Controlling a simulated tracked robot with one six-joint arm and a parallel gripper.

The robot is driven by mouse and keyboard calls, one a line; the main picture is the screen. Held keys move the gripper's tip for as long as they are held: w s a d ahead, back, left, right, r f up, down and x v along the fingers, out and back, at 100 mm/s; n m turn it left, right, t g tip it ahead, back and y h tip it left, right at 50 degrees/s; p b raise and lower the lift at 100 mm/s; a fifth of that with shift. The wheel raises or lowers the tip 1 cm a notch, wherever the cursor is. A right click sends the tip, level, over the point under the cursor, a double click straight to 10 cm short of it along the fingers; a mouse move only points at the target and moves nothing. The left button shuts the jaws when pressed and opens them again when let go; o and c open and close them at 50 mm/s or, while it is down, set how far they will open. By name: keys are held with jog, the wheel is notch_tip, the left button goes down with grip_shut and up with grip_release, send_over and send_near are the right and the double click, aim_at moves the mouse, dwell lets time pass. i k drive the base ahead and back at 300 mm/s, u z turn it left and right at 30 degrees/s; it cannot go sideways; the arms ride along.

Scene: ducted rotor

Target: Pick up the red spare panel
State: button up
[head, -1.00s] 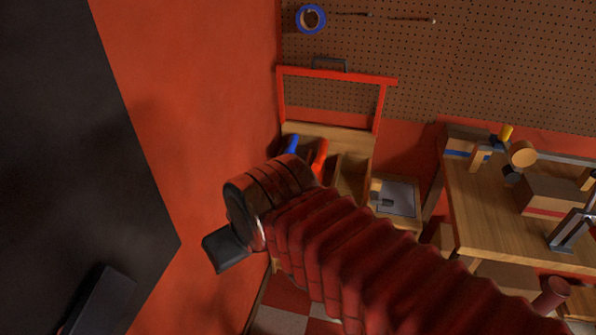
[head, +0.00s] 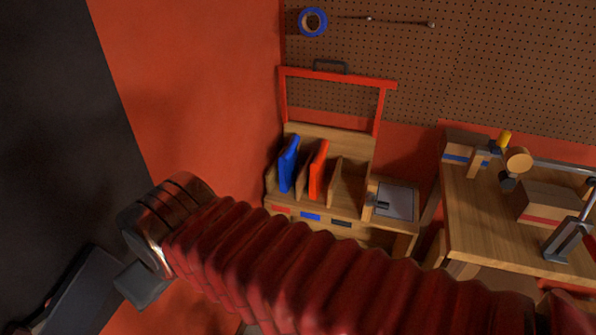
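My gripper (head: 141,286) is at the lower left, well left of and in front of the rack, apart from the panels.
A red frame (head: 337,74) rises over the rack. A grey tray (head: 397,201) sits right of it. The workbench (head: 505,225) at right holds boxes and tools. An orange wall (head: 205,110) borders the rack's left. A dark object (head: 80,290) lies lower left.

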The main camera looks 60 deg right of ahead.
aim_at(318, 173)
jog(key=u, duration=1.2)
jog(key=k, duration=1.55)
jog(key=z, duration=1)
jog(key=i, duration=0.25)
jog(key=u, duration=0.05)
